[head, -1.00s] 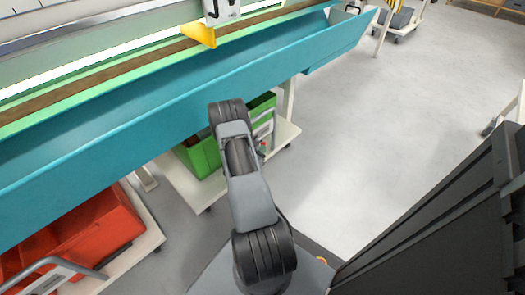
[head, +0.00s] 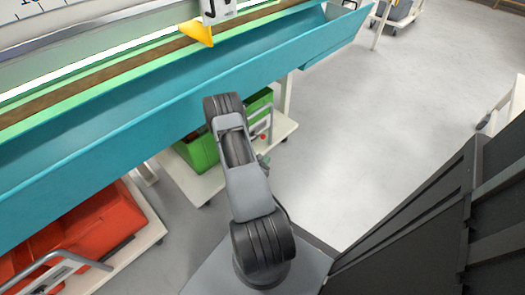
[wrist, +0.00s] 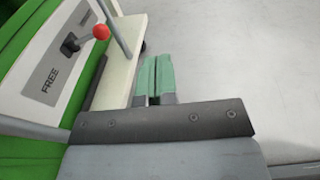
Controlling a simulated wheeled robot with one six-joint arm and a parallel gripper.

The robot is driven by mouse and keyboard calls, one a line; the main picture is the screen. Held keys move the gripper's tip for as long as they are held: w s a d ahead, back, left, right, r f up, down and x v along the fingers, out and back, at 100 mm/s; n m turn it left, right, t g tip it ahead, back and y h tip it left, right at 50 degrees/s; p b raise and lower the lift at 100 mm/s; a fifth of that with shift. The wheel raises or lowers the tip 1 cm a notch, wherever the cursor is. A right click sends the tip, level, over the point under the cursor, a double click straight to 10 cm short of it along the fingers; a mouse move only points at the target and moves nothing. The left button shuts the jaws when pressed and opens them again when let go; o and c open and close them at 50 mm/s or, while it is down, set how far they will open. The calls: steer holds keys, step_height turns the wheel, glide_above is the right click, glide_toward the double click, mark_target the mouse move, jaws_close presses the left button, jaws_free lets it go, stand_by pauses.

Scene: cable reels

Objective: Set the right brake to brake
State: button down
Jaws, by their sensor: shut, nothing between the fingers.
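The brake panel (wrist: 38,88) is a light plate with a grey label reading FREE, on the trolley with green bins. Its lever has a dark pivot (wrist: 70,44) and a red knob (wrist: 101,32), sticking out to the right in the wrist view. A second label beyond it is too small to read, and I cannot tell the lever's exact setting. My gripper (wrist: 154,78) is shut and empty, its green fingertips below and right of the knob, apart from it. In the head view the green bin (head: 198,152) shows beside my arm, which hides part of the trolley.
A grey post (wrist: 119,30) stands just right of the knob. A teal trough (head: 130,110) runs above the trolley. A red crate (head: 105,225) sits on another trolley at lower left. The floor (head: 370,130) to the right is clear.

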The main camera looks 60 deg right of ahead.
steer(key=shift+s+a+r+p, duration=0.15)
steer(key=shift+s+a, duration=0.4)
steer(key=shift+s, duration=0.1)
steer(key=shift+s+a+r+p, duration=0.15)
steer(key=shift+s+a, duration=0.35)
steer(key=shift+s, duration=0.15)
steer(key=w+a+r+m+g+y+p, duration=0.1)
steer(key=a+r+m+g+p, duration=0.35)
steer(key=r, duration=1.05)
steer(key=w+r+m+g+y+p, duration=0.15)
steer(key=r+m+p, duration=0.6)
steer(key=r, duration=0.75)
steer(key=w+a+r+m+t+y+p, duration=0.1)
steer(key=a+r+m+t+y+p, duration=0.2)
steer(key=a+r+y+p, duration=0.4)
steer(key=w+a+r+m+t+y+p, duration=0.1)
steer(key=a+r+t+y+p, duration=0.5)
steer(key=a+r+p, duration=0.6)
steer(key=a+r+m, duration=0.1)
steer(key=a+r, duration=0.2)
steer(key=r, duration=0.4)
steer(key=a+r, duration=0.4)
steer(key=r, duration=0.2)
steer(key=shift+w+a+r+m+y+p, duration=0.25)
steer(key=shift+a+r+m+y+p, duration=0.05)
steer(key=shift+r+m+y+p, duration=0.1)
